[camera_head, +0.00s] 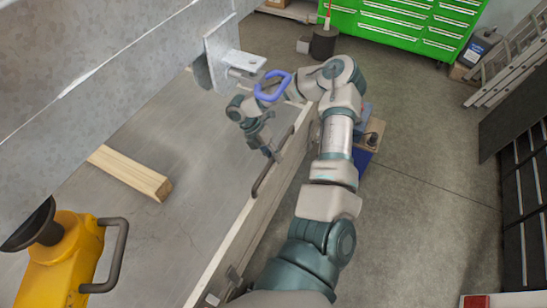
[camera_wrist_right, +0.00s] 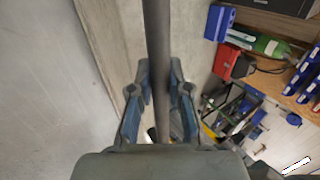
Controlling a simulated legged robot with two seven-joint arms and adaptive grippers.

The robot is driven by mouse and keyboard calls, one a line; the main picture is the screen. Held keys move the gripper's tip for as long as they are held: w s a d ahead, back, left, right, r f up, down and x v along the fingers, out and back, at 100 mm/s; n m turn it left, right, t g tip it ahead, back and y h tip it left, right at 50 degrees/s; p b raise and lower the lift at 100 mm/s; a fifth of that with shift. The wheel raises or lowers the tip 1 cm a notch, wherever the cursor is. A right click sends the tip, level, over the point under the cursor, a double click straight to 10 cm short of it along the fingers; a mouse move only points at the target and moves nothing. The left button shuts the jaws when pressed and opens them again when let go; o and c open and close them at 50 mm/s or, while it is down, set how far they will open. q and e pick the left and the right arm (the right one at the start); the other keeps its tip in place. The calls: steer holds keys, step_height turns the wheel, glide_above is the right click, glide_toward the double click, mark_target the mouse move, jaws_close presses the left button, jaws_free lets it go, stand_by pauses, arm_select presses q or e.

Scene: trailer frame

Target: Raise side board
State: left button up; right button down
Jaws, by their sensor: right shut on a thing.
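The side board (camera_head: 257,231) is a long pale board with a metal-looking edge, running along the right edge of the trailer bed. A dark bar handle (camera_head: 262,180) is fixed to it; the bar also shows in the right wrist view (camera_wrist_right: 157,35). My right gripper (camera_head: 273,153) reaches over the board from its outer side and is shut on the handle. In the right wrist view its two blue-grey fingers (camera_wrist_right: 160,88) lie on either side of the bar. I cannot tell the board's exact tilt. My left gripper is out of view.
The grey trailer bed (camera_head: 150,235) carries a wooden beam (camera_head: 130,173) and a yellow machine (camera_head: 65,262) with a handle. A metal frame with a bracket (camera_head: 225,55) stands above. Green drawers (camera_head: 410,25), a ladder (camera_head: 512,62) and dark cabinets (camera_head: 520,200) line the room.

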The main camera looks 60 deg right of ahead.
steer(key=c, duration=1.4)
jaws_free()
steer(key=shift+w+d, duration=0.15)
steer(key=shift+w, duration=0.05)
steer(key=o, duration=0.3)
steer(key=shift+w+d, duration=0.1)
steer(key=shift+d, duration=0.05)
steer(key=shift+w+d+f, duration=0.2)
steer(key=shift+d+f, duration=0.05)
steer(key=shift+d, duration=0.15)
steer(key=shift+r, duration=0.15)
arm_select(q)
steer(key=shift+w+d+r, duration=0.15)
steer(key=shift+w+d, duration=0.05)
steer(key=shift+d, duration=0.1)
arm_select(e)
steer(key=v, duration=1.1)
steer(key=shift+w, duration=0.35)
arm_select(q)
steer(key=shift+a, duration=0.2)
arm_select(e)
steer(key=shift+a+r, duration=0.25)
